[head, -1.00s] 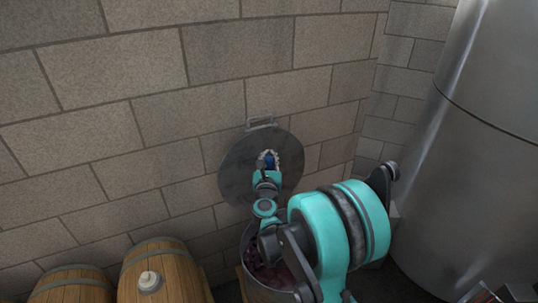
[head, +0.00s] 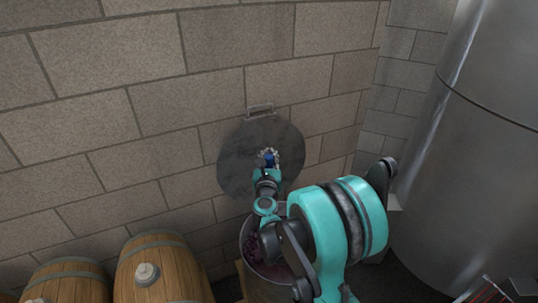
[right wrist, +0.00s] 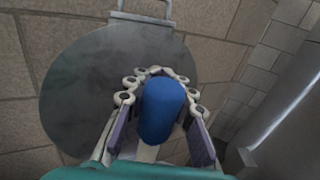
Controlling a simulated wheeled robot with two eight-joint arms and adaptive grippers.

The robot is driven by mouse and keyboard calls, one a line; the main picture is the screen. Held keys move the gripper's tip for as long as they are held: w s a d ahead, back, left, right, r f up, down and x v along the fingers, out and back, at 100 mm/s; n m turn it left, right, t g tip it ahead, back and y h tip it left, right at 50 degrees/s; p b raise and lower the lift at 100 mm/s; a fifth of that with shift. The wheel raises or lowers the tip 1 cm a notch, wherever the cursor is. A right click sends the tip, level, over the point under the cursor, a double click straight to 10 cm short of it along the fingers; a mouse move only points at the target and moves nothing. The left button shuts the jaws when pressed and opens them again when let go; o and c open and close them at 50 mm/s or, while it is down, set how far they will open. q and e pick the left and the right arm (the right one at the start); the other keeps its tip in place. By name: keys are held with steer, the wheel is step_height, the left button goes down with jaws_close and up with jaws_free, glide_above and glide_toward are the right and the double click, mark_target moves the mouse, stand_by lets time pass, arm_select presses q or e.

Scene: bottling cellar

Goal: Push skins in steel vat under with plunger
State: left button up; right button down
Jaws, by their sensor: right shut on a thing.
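The steel vat (head: 246,262) stands below my right arm, which hides much of its opening. Dark purple skins (head: 255,250) show inside it. My right gripper (head: 268,156) is above the vat, in front of a round grey lid-like disc. It is shut on a blue rounded piece, seemingly the plunger's grip (head: 269,160). In the right wrist view the blue piece (right wrist: 162,108) stands between the fingers of the gripper (right wrist: 160,100). The plunger's lower part is hidden, so I cannot tell whether it touches the skins. My left gripper is not in view.
The grey disc (head: 235,165) with a handle is upright against the block wall (head: 110,100). Wooden barrels (head: 155,278) stand at the lower left, one with a pale bung (head: 147,273). A large steel tank (head: 470,170) fills the right side.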

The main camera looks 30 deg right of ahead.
step_height(320, 180, down, 8)
steer(key=b, duration=0.7)
steer(key=shift+r, duration=0.15)
stand_by(0.4)
step_height(320, 180, up, 12)
steer(key=p, duration=0.9)
steer(key=shift+r, duration=0.15)
step_height(320, 180, up, 9)
steer(key=p, duration=0.6)
steer(key=shift+p, duration=0.3)
